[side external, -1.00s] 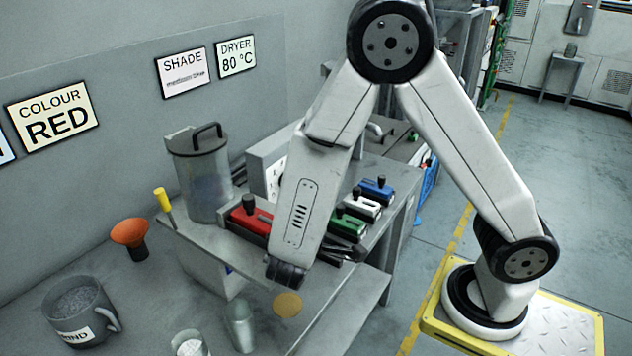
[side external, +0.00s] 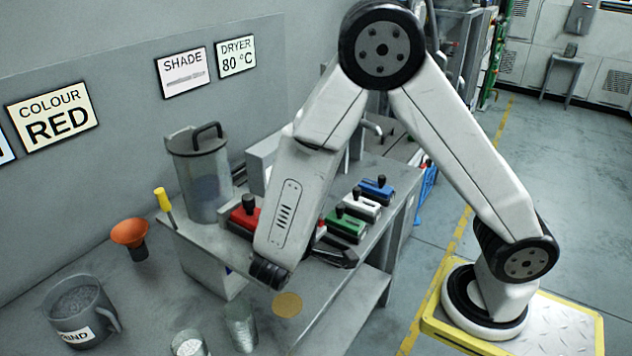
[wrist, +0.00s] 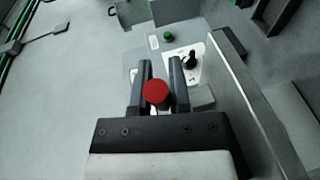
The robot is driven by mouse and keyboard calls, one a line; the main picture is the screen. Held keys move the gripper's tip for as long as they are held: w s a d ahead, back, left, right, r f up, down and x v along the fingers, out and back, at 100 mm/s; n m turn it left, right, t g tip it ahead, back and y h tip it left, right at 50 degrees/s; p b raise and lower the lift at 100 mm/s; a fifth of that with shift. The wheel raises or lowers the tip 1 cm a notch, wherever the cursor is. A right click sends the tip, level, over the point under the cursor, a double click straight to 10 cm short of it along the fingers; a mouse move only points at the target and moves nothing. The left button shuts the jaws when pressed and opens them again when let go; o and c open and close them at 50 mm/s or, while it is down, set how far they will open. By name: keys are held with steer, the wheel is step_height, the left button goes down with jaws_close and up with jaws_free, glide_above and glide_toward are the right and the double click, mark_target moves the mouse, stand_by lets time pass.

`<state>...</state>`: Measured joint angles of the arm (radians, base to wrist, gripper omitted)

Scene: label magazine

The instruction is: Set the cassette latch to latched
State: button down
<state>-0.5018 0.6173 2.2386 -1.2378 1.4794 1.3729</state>
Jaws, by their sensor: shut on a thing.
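In the wrist view my gripper (wrist: 161,80) has its two dark fingers close on either side of a red round knob (wrist: 156,92), and it is shut on it. Whether this knob belongs to the cassette latch, and how the latch is set, I cannot tell. In the side view my forearm hides the gripper's grip. A red cassette (side external: 241,217) with a black knob sits partly behind my arm. Green (side external: 346,226), white (side external: 360,206) and blue (side external: 376,189) cassettes stand in a row to its right.
In the wrist view a black rotary knob (wrist: 190,61) on a white plate and a green button (wrist: 168,37) lie just beyond the fingers. A lidded hopper (side external: 201,180), orange funnel (side external: 129,233), grey mug (side external: 82,310) and metal cups (side external: 240,327) stand to the left.

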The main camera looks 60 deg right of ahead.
steer(key=shift+a+m+g, duration=0.25)
steer(key=shift+m+g, duration=0.2)
steer(key=shift+g, duration=0.2)
steer(key=shift+a+m+g, duration=0.25)
steer(key=shift+m+g, duration=0.2)
steer(key=shift+g, duration=0.2)
steer(key=c, duration=0.6)
jaws_free()
steer(key=shift+a, duration=0.15)
steer(key=shift+v, duration=3.75)
